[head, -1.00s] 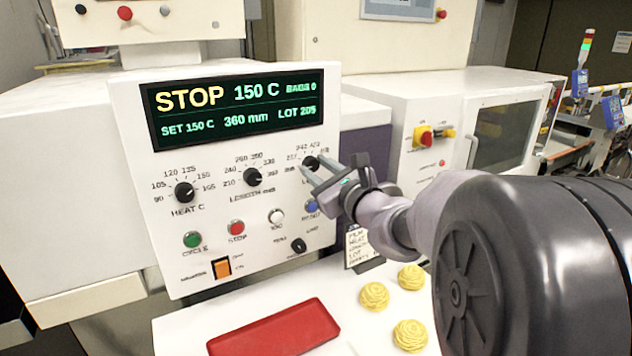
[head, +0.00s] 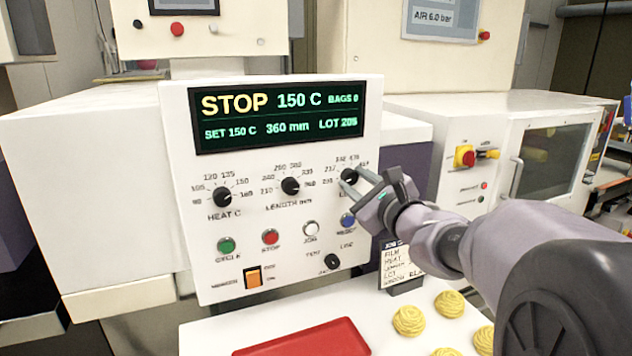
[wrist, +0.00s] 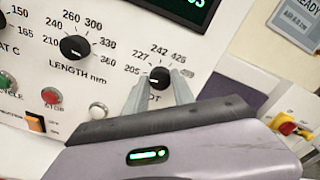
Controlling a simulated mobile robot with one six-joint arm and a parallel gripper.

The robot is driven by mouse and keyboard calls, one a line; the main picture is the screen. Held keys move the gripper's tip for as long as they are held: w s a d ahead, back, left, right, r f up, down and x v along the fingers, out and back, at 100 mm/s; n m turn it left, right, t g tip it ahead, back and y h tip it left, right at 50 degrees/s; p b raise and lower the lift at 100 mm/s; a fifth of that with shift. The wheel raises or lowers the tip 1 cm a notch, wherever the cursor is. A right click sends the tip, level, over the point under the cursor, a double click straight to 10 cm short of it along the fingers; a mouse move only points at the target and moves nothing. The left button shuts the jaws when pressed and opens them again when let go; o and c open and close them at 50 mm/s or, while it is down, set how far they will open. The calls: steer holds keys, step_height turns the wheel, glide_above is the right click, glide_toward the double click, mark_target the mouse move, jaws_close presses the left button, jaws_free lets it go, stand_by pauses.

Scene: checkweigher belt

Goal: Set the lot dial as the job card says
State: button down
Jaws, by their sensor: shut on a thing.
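The lot dial (head: 349,177) is a black knob at the right end of the dial row on the white control panel (head: 180,130). In the wrist view the lot dial (wrist: 159,77) sits between the two fingertips of my gripper (wrist: 158,88), with its pale pointer toward the lower left, near the 205 mark. My gripper (head: 357,178) is shut on the dial. The display (head: 278,115) reads STOP, 150 C, SET 150 C, 360 mm, BAGS 0, LOT 205. The job card (head: 393,262) stands below right of the panel, partly hidden by my arm; its values are unreadable.
The heat dial (head: 222,197) and length dial (head: 290,186) sit left of the lot dial. Below are green (head: 226,245), red (head: 270,237), white (head: 311,229) and blue (head: 348,220) buttons. A red tray (head: 300,338) and several yellow nests (head: 409,320) lie on the white surface below.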

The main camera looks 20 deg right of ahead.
steer(key=c, duration=1.1)
jaws_free()
steer(key=shift+o, duration=0.2)
steer(key=s+p, duration=0.3)
steer(key=s, duration=1.4)
steer(key=shift+s+d, duration=0.2)
steer(key=shift+d, duration=0.1)
steer(key=shift+a, duration=0.1)
